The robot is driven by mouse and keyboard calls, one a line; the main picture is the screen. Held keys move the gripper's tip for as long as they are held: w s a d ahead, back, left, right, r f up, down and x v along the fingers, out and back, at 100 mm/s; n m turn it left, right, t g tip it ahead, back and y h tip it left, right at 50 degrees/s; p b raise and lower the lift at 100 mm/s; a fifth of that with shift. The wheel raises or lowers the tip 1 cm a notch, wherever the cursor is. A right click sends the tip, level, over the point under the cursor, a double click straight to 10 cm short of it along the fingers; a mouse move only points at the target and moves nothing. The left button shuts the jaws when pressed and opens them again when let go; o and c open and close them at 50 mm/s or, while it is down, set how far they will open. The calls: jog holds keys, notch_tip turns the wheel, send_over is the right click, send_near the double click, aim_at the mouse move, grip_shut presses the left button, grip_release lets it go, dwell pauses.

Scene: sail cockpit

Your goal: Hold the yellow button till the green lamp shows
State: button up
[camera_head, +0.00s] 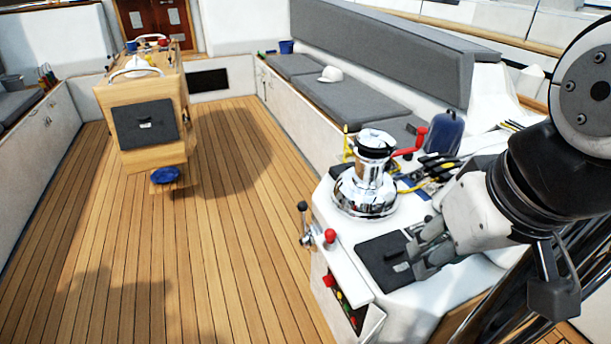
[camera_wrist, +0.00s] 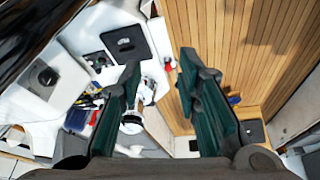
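I cannot make out a yellow button or a green lamp for certain in either view. Small red, green and yellow parts (camera_head: 341,300) show in a recess in the front face of the white side console (camera_head: 345,268), too small to tell apart. My gripper (camera_head: 420,252) is over the console near a dark square panel (camera_head: 378,262). In the wrist view my gripper (camera_wrist: 162,70) is open, its two green-padded fingers apart with nothing held between them. The dark panel (camera_wrist: 125,42) lies beyond the left finger there.
A chrome winch (camera_head: 366,190) with a red-handled crank (camera_head: 411,143) stands on the console. A red-knobbed lever (camera_head: 330,236) and a black-knobbed lever (camera_head: 303,208) stick up at its edge.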

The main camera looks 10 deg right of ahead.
grip_shut()
dwell(1.1)
